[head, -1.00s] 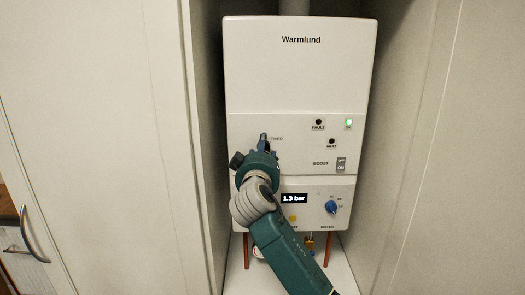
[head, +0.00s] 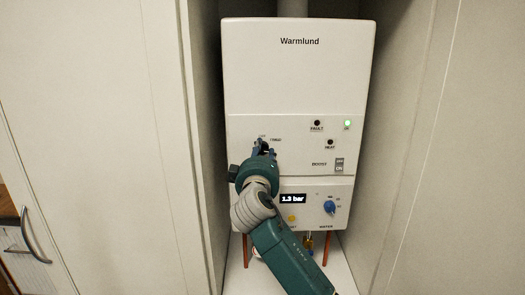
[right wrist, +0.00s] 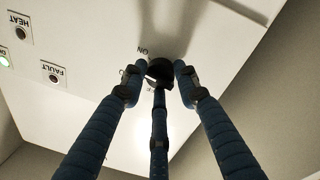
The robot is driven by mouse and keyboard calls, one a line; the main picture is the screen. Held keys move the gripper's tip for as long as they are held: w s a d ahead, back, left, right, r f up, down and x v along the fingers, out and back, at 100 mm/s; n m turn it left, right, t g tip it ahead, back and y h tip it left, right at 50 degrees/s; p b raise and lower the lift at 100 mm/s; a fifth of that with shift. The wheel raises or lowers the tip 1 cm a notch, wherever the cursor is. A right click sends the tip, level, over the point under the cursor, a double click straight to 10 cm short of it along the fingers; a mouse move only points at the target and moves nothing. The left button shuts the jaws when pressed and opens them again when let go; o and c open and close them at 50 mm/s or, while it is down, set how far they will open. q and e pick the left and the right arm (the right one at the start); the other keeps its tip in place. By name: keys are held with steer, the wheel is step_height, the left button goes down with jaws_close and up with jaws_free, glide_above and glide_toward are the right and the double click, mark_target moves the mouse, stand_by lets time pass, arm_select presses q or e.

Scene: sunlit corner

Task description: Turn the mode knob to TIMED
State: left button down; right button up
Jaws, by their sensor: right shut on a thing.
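The white Warmlund boiler (head: 297,75) hangs in the cupboard recess. Its mode knob is hidden behind my right gripper (head: 262,148) in the head view, with the TIMED label (head: 276,140) just to the upper right. In the right wrist view the dark round knob (right wrist: 160,72) sits on the white panel. The blue fingers of my right gripper (right wrist: 158,82) close around it from several sides. The knob's pointer direction cannot be made out. My left gripper is not in view.
A blue water knob (head: 330,207), a pressure display (head: 292,199) reading 1.3 bar and a boost switch (head: 339,165) are on the front. A green lamp (head: 347,123) is lit. Cupboard panels stand close on both sides; copper pipes run below.

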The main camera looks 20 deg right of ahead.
steer(key=n, duration=0.2)
steer(key=n+p, duration=0.1)
steer(key=shift+r+n, duration=0.3)
steer(key=shift+n, duration=0.1)
steer(key=shift+a+f+n+t+p, duration=0.15)
steer(key=shift+n+p, duration=0.45)
steer(key=shift+n, duration=0.35)
steer(key=shift+d+f+n+t+p, duration=0.15)
steer(key=shift+n+p, duration=0.4)
steer(key=shift+n, duration=0.4)
steer(key=shift+a, duration=0.1)
steer(key=o, duration=1.1)
steer(key=shift+a, duration=0.15)
steer(key=shift+f, duration=0.1)
